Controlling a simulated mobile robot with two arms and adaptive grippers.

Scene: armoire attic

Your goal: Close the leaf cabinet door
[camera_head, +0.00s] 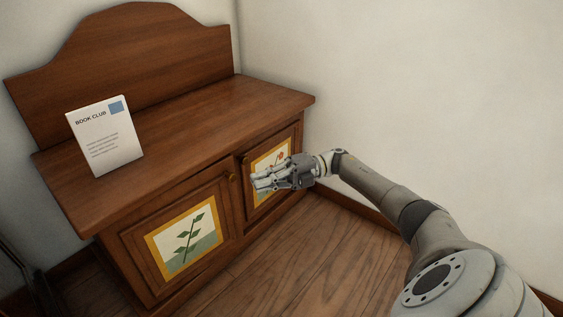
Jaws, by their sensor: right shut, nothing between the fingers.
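The leaf cabinet door (222,224) is the left door of a brown wooden cabinet, with a framed picture of a green leafy sprig and a round brass knob near its upper right corner. It looks nearly flush with the cabinet front; I cannot tell whether a small gap is left. My right gripper (256,183) is shut and empty. It shows in front of the other door (291,189), right of the leaf door, and hides part of that door's orange-and-green picture. I cannot tell whether it touches that door. My left gripper is not in view.
A white "Book Club" card (108,148) stands on the cabinet top (200,122). A white wall (420,90) rises close on the right. Wooden floor (320,260) in front of the cabinet is clear. A dark object (38,290) shows at the lower left.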

